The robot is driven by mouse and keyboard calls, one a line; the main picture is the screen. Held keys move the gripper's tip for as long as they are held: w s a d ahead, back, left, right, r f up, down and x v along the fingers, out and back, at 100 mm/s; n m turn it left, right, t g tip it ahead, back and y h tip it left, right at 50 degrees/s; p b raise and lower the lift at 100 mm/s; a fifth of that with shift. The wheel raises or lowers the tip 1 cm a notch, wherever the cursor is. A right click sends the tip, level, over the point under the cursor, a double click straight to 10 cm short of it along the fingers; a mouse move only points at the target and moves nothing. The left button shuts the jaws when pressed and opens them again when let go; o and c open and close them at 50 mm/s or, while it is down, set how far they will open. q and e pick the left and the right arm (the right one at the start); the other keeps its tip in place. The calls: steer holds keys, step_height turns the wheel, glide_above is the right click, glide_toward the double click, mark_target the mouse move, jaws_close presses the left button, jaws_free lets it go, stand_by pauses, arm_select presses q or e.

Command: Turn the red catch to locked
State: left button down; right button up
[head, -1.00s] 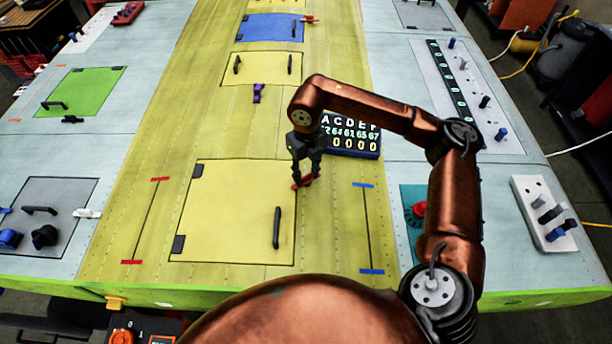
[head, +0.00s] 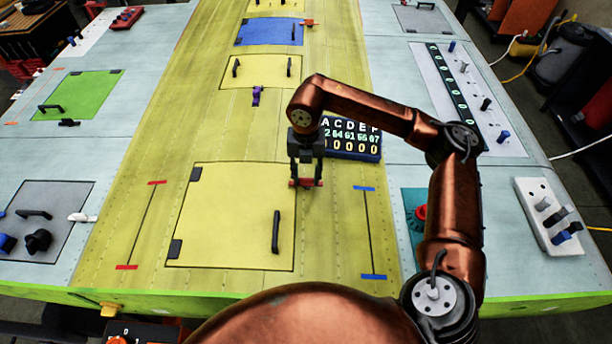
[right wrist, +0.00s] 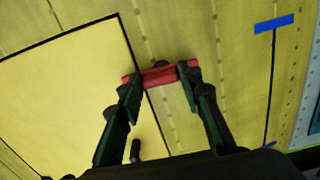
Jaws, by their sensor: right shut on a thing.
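The red catch (head: 306,184) sits at the right edge of the front yellow panel (head: 225,220), near its far right corner. My right gripper (head: 306,180) points down over it, one finger at each end. In the right wrist view the red catch (right wrist: 160,75) lies between the fingertips of my right gripper (right wrist: 160,82), which are shut on it. There it spans the panel's dark edge line, its left end over the panel. The fingers hide parts of its ends. My left gripper is not in view.
A counter box (head: 352,138) with letters and digits stands just right of and behind my right gripper. The panel's black handle (head: 276,232) is nearer me. A purple catch (head: 257,96) and a blue panel (head: 270,30) are farther back. Bare yellow skin lies right of the catch.

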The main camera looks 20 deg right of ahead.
mark_target(306, 179)
stand_by(0.3)
steer(key=o, duration=1.2)
steer(key=shift+c, duration=0.2)
step_height(306, 179, up, 12)
steer(key=shift+a, duration=0.1)
